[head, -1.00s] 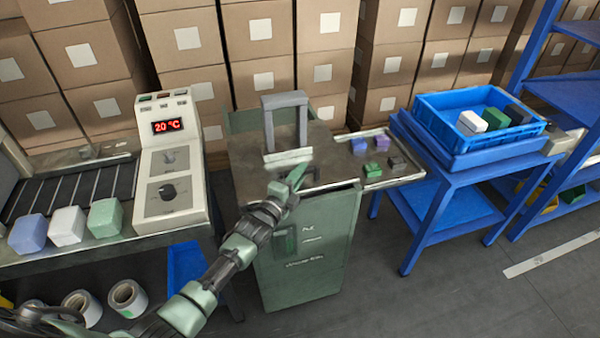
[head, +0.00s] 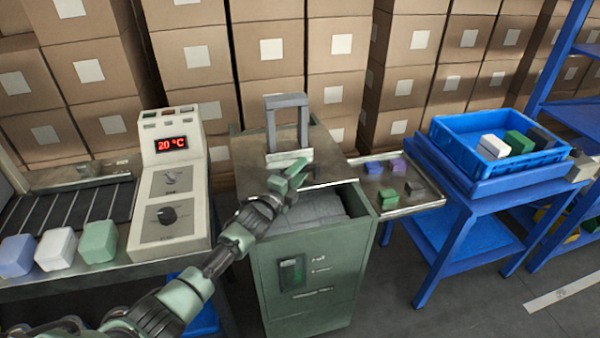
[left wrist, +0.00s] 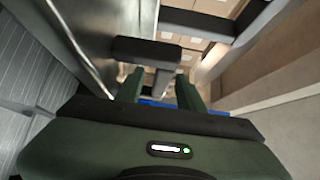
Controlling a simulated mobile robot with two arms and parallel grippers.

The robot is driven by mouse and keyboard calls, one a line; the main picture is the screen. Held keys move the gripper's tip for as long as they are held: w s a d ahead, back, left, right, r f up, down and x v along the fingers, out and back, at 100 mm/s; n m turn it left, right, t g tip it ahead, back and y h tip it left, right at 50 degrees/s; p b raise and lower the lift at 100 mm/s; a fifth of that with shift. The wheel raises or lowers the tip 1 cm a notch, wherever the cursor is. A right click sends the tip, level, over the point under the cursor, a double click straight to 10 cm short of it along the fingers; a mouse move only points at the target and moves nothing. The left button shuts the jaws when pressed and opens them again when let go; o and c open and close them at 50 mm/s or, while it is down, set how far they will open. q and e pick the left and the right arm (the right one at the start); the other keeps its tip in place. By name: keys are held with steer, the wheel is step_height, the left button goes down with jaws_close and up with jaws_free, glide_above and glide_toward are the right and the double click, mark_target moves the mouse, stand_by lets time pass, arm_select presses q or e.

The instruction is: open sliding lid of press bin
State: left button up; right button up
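The press bin (head: 315,260) is a green cabinet in the middle of the head view. Its flat metal lid (head: 328,165) covers the back part of the top. The front part is open and shows a grey interior (head: 318,206). My left gripper (head: 298,172) is at the lid, near its front edge and a pale green bar (head: 288,156). In the left wrist view, the fingers of my left gripper (left wrist: 160,90) stand apart with a dark post between them; gaps show beside the post. Whether they touch the lid is unclear.
A grey upright frame (head: 287,120) stands on the bin's top. A tray with small blocks (head: 420,206) adjoins it on the right, then a blue crate (head: 455,128) on a blue table. A control panel (head: 172,200) stands left. Stacked cartons close off the back.

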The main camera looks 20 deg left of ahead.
arm_select(q)
steer(key=s+a, duration=0.1)
steer(key=s, duration=0.6)
steer(key=shift+s+a, duration=0.25)
steer(key=shift+s, duration=0.05)
arm_select(e)
steer(key=shift+r, duration=0.15)
arm_select(q)
steer(key=shift+r, duration=0.1)
